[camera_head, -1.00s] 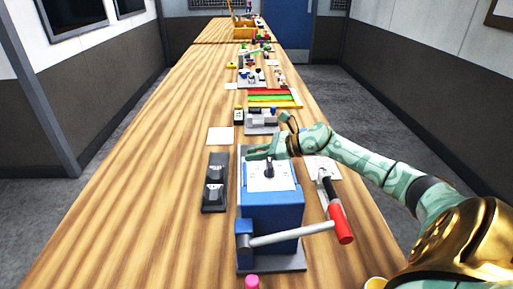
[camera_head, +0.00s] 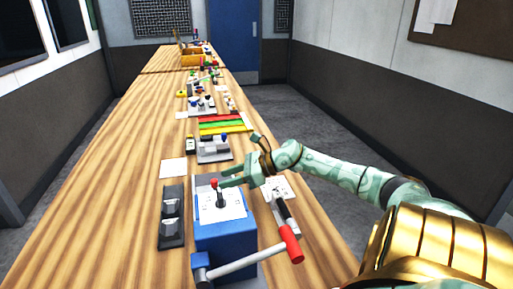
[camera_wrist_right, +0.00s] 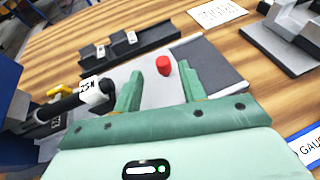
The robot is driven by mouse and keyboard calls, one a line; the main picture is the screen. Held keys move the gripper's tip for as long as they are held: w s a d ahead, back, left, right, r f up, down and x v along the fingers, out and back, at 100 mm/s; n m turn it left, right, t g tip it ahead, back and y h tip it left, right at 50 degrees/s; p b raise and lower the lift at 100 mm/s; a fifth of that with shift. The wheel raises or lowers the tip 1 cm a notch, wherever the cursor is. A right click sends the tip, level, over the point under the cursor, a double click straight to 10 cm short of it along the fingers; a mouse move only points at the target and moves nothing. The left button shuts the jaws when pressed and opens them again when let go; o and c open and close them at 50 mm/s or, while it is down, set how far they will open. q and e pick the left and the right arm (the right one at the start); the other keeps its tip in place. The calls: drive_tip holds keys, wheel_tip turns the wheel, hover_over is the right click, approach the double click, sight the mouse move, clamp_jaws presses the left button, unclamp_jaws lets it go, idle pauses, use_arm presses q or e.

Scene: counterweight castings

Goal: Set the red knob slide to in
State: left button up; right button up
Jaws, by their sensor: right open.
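The red knob (camera_head: 214,184) stands on a short black stalk over a white plate (camera_head: 232,204) on top of a blue box (camera_head: 226,240). My right gripper (camera_head: 226,179) is open, just to the right of the knob and at about its height. In the right wrist view the red knob (camera_wrist_right: 163,65) shows just beyond the gap between the two green fingertips (camera_wrist_right: 158,78), with nothing held. The marks on the plate are too small to read. My left gripper is not in view.
A red-handled lever (camera_head: 290,243) sticks out at the box's right front. A black two-switch unit (camera_head: 172,215) lies left of the box, and a grey fixture (camera_head: 214,149) stands behind it. The left part of the wooden bench is clear.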

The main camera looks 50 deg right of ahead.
drive_tip(key=p+v, duration=0.3)
drive_tip(key=v, duration=0.6)
drive_tip(key=shift+s+d, duration=0.25)
drive_tip(key=shift+s, duration=0.1)
drive_tip(key=shift+r, duration=0.1)
